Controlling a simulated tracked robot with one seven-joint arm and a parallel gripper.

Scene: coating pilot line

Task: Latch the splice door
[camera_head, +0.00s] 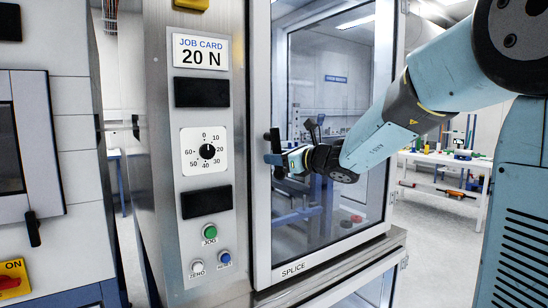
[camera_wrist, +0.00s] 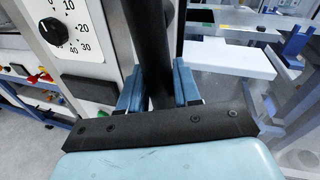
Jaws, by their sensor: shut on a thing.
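A black handle (camera_head: 274,136) stands upright at the door's left edge. My gripper (camera_head: 277,160) reaches in from the right and is shut on this handle. In the wrist view, the blue fingers of my gripper (camera_wrist: 158,90) lie on both sides of the dark handle (camera_wrist: 152,35). The door looks near its frame, but I cannot tell whether it is fully closed. The latch itself is not clearly visible.
Left of the door is a control panel with a 20 N job card (camera_head: 202,53), a dial (camera_head: 206,151) and a green JOG button (camera_head: 209,232). Another cabinet (camera_head: 60,150) stands far left. A white workbench (camera_head: 450,163) stands behind at right. Floor shows between them.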

